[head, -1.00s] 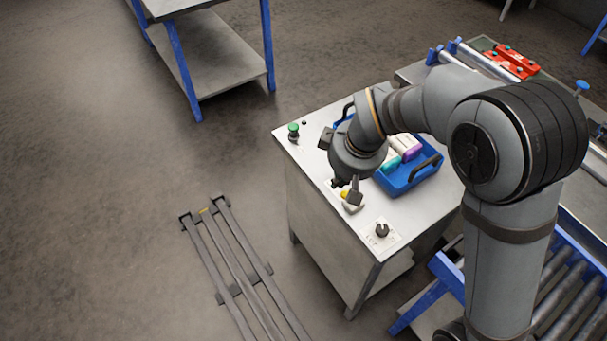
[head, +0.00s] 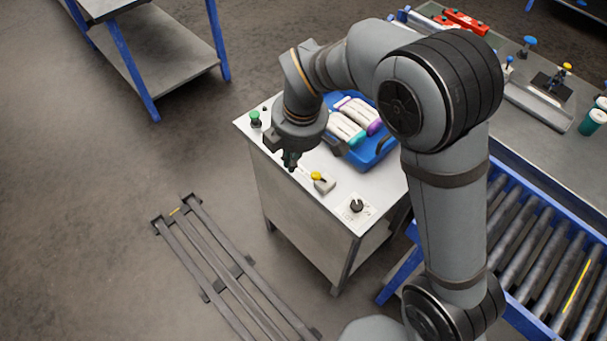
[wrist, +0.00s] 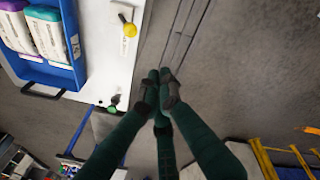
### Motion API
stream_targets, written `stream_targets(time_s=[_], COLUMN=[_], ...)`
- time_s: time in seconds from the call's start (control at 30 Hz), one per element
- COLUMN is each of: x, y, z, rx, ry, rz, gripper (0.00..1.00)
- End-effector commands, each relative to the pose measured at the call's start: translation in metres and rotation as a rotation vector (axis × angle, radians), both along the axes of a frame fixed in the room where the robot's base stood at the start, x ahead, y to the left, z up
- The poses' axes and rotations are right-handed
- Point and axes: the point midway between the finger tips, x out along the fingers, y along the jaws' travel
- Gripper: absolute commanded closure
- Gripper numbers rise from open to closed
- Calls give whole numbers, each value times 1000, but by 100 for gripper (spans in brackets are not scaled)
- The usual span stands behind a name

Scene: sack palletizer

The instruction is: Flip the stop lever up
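The stop lever has a yellow knob (head: 316,176) and a small pale base (head: 325,185), near the front edge of the white-topped cabinet (head: 300,215). In the wrist view the yellow knob (wrist: 130,30) is on a short metal arm from its base. I cannot tell for sure whether the lever is up or down. My gripper (head: 290,164) hangs left of the lever by the cabinet's edge, apart from it. In the wrist view its dark green fingers (wrist: 162,85) come together at the tips with nothing seen between them.
A green button (head: 255,118) stands at the cabinet's far left corner, a black rotary knob (head: 357,205) at its near corner. A blue tray (head: 373,158) with white packages lies behind the lever. Dark rails (head: 222,262) lie on the floor at left.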

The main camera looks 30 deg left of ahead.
Motion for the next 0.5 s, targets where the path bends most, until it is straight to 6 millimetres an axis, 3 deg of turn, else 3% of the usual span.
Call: stream_targets(time_s=[0.23, 0.5], x=[0, 3], y=[2, 10], z=[-17, -70], rx=[-4, -7], ry=[1, 3], rz=[0, -2], gripper=[100, 100])
